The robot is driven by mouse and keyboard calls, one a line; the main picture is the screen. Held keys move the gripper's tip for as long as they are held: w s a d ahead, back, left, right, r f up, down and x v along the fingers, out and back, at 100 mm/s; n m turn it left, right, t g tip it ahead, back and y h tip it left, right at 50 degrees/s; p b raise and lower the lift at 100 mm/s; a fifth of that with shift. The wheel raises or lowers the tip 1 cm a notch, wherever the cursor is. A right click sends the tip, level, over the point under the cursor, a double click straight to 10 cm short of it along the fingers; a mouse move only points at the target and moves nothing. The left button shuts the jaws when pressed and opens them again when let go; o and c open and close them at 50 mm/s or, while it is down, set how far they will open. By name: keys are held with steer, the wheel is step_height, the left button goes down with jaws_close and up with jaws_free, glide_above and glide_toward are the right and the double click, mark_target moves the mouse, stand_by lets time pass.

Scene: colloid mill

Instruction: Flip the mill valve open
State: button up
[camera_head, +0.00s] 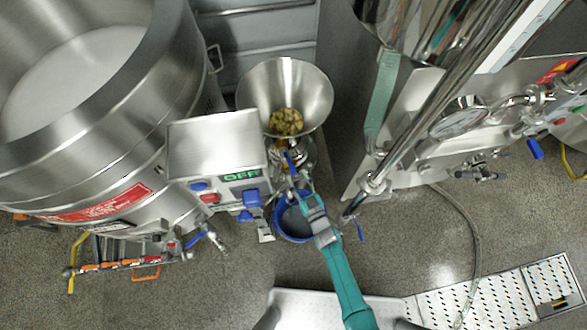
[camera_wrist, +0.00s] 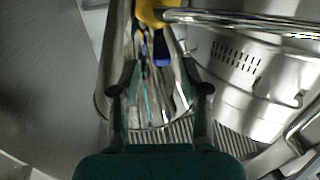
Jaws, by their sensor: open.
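The colloid mill has a steel hopper (camera_head: 256,92) holding yellowish-brown chunks (camera_head: 286,122). A control box (camera_head: 218,150) with a green OFF display stands to its left. A blue valve handle (camera_head: 291,160) sits below the hopper. In the wrist view a blue piece (camera_wrist: 161,48), seemingly this handle, hangs under a yellow part (camera_wrist: 158,14), ahead of the gap between my fingers. My gripper (camera_head: 294,192) is just below the handle in the head view. In the wrist view my gripper (camera_wrist: 160,74) is open and empty. Whether a finger touches the handle I cannot tell.
A blue bucket (camera_head: 281,232) stands on the floor under my gripper. A large steel tank (camera_head: 100,95) is at the left, and steel equipment with pipes (camera_head: 430,130) at the right. Open floor (camera_head: 430,245) lies at the lower right.

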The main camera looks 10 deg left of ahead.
steer(key=shift+v, duration=2.8)
